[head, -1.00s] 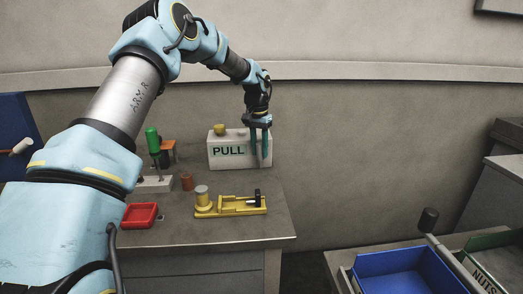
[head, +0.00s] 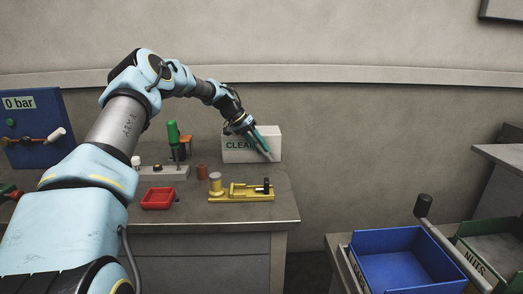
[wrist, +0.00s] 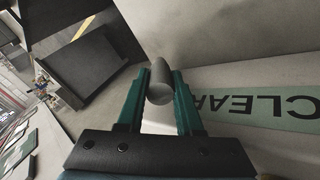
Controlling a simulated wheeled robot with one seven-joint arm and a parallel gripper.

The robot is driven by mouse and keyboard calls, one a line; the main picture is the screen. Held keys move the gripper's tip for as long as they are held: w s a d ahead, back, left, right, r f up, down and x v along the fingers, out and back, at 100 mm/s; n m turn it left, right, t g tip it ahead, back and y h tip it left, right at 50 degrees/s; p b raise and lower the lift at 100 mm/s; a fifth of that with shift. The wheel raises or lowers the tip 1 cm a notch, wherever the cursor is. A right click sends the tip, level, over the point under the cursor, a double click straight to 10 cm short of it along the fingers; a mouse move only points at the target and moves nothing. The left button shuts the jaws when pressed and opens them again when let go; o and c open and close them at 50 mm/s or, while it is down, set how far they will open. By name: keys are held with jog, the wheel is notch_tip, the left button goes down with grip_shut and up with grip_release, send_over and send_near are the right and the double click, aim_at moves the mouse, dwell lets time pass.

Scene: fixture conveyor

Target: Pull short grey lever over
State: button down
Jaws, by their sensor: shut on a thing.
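A white box (head: 268,135) stands at the back right of the bench, with a green label (head: 238,145) reading CLEAR, partly covered by my gripper. My gripper (head: 269,155) reaches down across the box's front, tilted with its tips toward the lower right. In the wrist view my gripper (wrist: 160,85) is shut on a short grey rounded lever (wrist: 160,82), which sits between the two green fingers. The CLEAR label (wrist: 268,110) shows to the right of the fingers. The lever's base is hidden in both views.
A yellow fixture (head: 240,196) lies in front of the box, with a red tray (head: 158,198) to its left. A green-handled clamp (head: 173,135) stands at the back left. A blue panel (head: 40,125) reads 0 bar. Blue bin (head: 395,262) at lower right.

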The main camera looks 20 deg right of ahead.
jog(key=shift+w, duration=0.1)
dwell(0.3)
jog(key=c, duration=0.6)
grip_release()
jog(key=shift+a, duration=0.1)
jog(key=b+v, duration=0.2)
jog(key=v, duration=0.8)
jog(key=shift+a+r+b, duration=0.25)
jog(key=shift+b, duration=0.05)
jog(key=s+a+f+n+t+y, duration=0.1)
jog(key=s+a+f+n+y, duration=0.1)
jog(key=s+a, duration=0.8)
jog(key=s+a+f+n+t+y, duration=0.1)
jog(key=s+a+f+n+y, duration=0.1)
jog(key=s+a, duration=0.9)
jog(key=s+a+f+n+t+y, duration=0.1)
jog(key=s+a+f+n, duration=0.3)
jog(key=s+a, duration=0.6)
jog(key=shift+s+a+n+t+y, duration=0.3)
jog(key=shift+s+n+t+y, duration=0.15)
jog(key=shift+s+y, duration=0.2)
